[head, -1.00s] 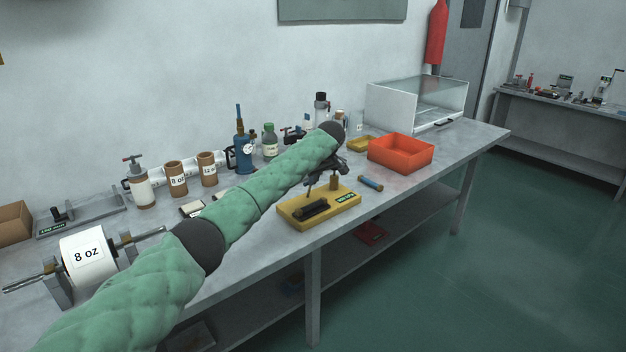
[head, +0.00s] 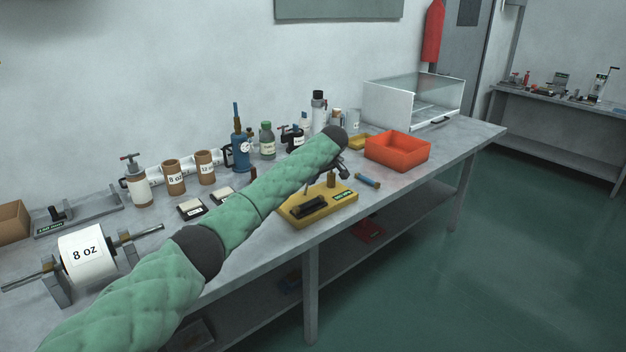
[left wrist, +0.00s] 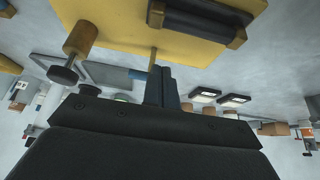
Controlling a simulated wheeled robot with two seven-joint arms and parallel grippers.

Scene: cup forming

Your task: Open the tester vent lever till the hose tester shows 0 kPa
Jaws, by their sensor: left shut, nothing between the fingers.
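A yellow base (head: 325,210) stands near the bench's front edge. It carries a black block (head: 308,207), a brass post (head: 331,180) and a green label too small to read. A blue device with a round white gauge (head: 246,147) stands farther back; its reading is illegible. I cannot tell from the labels which is the hose tester. My left gripper (head: 341,170) is over the base's far side, partly hidden by my forearm. In the left wrist view its shut, empty fingers (left wrist: 161,80) are close to a thin brass rod (left wrist: 152,60); contact is unclear.
An orange bin (head: 398,152) and a short blue cylinder (head: 367,180) lie right of the base. Two small dark-and-white boxes (head: 191,208) sit left of my forearm. Brown cups (head: 174,178) and a roll marked 8 oz (head: 88,254) stand at left.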

